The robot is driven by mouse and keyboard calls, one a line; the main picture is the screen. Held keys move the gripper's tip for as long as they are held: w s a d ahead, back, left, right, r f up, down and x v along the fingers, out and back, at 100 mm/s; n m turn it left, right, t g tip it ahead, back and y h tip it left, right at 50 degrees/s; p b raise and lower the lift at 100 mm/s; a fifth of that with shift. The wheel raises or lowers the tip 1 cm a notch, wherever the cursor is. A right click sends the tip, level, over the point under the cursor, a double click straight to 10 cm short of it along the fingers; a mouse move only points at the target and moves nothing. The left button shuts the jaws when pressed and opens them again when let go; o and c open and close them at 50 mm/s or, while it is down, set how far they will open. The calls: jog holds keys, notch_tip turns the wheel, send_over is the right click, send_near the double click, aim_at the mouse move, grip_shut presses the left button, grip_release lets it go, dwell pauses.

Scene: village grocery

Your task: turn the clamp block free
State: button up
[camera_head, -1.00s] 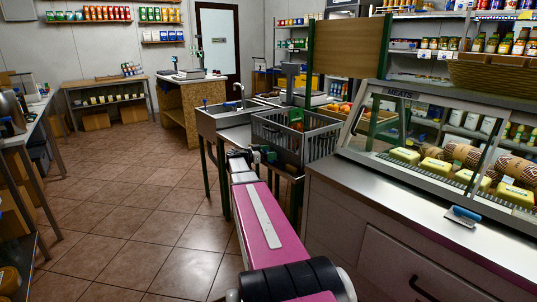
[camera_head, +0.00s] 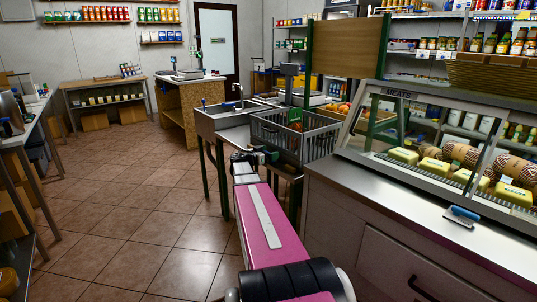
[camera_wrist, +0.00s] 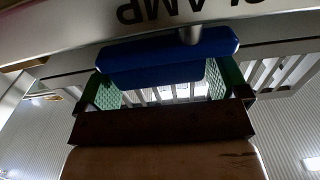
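In the wrist view a blue block (camera_wrist: 165,55), taken as the clamp block, sits below a pale panel (camera_wrist: 140,14) with upside-down lettering, partly cut off, reading "LAMP". A short grey pin (camera_wrist: 190,35) meets the block's upper face. My gripper (camera_wrist: 163,85) reaches up to the block, its two green, mesh-padded fingers wide apart near its left and right parts. Whether either pad touches it cannot be told.
The grey slatted crate (camera_head: 290,130) stands beside the sink (camera_head: 222,118). The meats counter (camera_head: 400,205) runs along the right, with a blue-handled item (camera_head: 463,214) on top. Open tiled floor (camera_head: 150,215) lies to the left.

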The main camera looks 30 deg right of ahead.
jog(key=s+a, duration=0.1)
jog(key=a, duration=0.9)
jog(key=shift+s+a, duration=0.35)
dwell(0.7)
jog(key=s+a+f+n+g+y, duration=0.1)
jog(key=s+a+f+n+y, duration=0.7)
jog(key=a, duration=0.6)
jog(key=s+a+f+n+g+y, duration=0.1)
jog(key=s+a+f+n+y, duration=0.6)
jog(key=s+a+f, duration=0.5)
jog(key=shift+s+a+f+n+g+y, duration=0.2)
jog(key=shift+a+f+n+g+y, duration=0.2)
jog(key=shift+a+f+y, duration=0.65)
jog(key=shift+r, duration=0.15)
